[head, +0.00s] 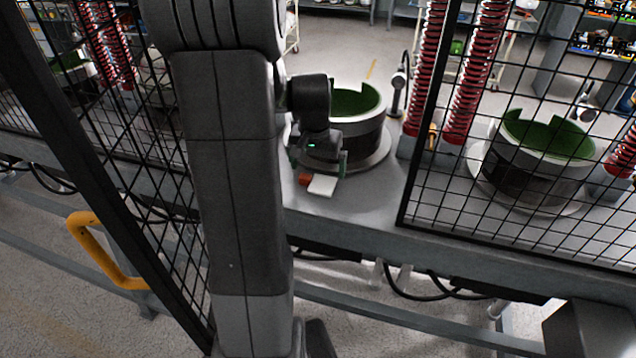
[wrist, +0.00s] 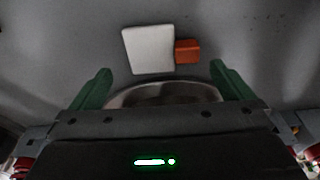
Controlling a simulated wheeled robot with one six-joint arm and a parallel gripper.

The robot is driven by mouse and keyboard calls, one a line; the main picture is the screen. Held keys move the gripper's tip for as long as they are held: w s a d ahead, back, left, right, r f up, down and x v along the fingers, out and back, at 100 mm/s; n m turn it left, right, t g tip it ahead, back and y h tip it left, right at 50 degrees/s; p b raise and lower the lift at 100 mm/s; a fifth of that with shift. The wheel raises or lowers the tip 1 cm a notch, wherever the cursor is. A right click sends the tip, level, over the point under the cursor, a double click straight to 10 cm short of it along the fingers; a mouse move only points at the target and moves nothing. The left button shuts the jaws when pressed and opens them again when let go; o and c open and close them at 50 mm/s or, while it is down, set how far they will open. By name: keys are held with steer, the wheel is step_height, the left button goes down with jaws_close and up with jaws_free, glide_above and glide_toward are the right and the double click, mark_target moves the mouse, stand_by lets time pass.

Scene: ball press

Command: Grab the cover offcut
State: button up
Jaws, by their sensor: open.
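A flat white piece (wrist: 148,50) and a small orange-red block (wrist: 187,51) lie side by side on the grey bench, close together or touching. Which one is the cover offcut I cannot tell by looks alone. In the head view the white piece (head: 322,186) and the orange-red block (head: 304,179) are near the bench's front edge. My gripper (wrist: 160,72) is open and empty, its green fingers spread wide. Both pieces lie just beyond the fingertips in the wrist view. In the head view my gripper (head: 318,166) is just behind and above them.
A round press mould (head: 362,140) with a green lining stands behind my gripper, and a similar one (head: 535,165) stands at right behind black mesh. Red spring columns (head: 480,70) rise nearby. Mesh panels flank the opening. A yellow handle (head: 95,245) is at left.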

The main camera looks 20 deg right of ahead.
mark_target(317, 182)
steer(key=shift+w+f+p, duration=0.2)
steer(key=shift+f+p, duration=0.25)
steer(key=shift+f, duration=1.85)
steer(key=shift+c, duration=0.4)
steer(key=c, duration=0.7)
steer(key=shift+r, duration=0.1)
